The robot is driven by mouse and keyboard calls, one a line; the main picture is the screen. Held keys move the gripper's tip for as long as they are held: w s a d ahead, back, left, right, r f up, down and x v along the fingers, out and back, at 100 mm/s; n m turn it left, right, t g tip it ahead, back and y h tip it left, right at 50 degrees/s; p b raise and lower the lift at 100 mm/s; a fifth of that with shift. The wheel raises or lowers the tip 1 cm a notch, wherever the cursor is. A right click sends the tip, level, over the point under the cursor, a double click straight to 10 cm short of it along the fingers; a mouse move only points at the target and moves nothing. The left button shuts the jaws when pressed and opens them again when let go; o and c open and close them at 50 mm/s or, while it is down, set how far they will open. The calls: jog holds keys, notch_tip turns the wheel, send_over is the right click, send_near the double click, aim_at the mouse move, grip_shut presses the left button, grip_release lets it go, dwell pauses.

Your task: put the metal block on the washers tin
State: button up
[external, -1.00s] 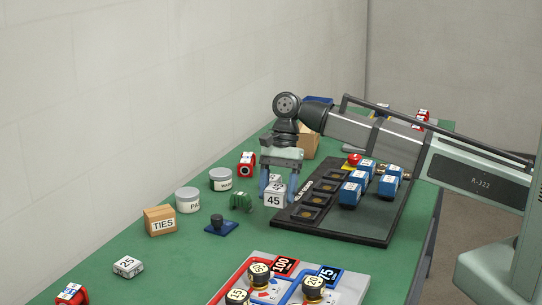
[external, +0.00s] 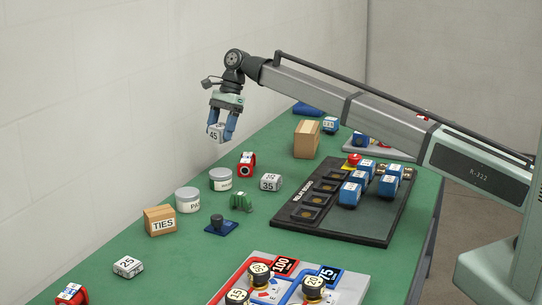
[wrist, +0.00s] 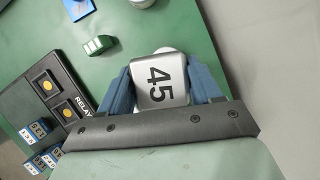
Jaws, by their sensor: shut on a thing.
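My gripper (external: 222,131) is shut on a silver metal block marked 45 (external: 214,134), held well above the table near the wall. In the wrist view the block (wrist: 160,82) sits between the blue fingers of my gripper (wrist: 161,85). Two round white-lidded tins stand below on the table: one farther back (external: 221,179) and one nearer (external: 188,200) with a label starting "PA". The back tin's label is too small to read surely. In the wrist view the block partly hides a pale round lid.
A second metal block marked 35 (external: 270,183), a red part (external: 247,165) and a green part (external: 241,202) stand near the tins. A TIES box (external: 160,221), a blue-based knob (external: 221,225) and a black relay board (external: 345,232) are also on the green table.

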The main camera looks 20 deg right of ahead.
jog(key=shift+w+a+m, duration=0.2)
jog(key=shift+w+m, duration=0.05)
jog(key=shift+m, duration=0.25)
jog(key=shift+f, duration=0.25)
send_near(216, 173)
jog(key=shift+x, duration=2.7)
jog(key=shift+s+f, duration=0.1)
jog(key=o, duration=1.3)
jog(key=v, duration=1.2)
jog(key=shift+s+d, duration=0.1)
jog(key=shift+s, duration=0.05)
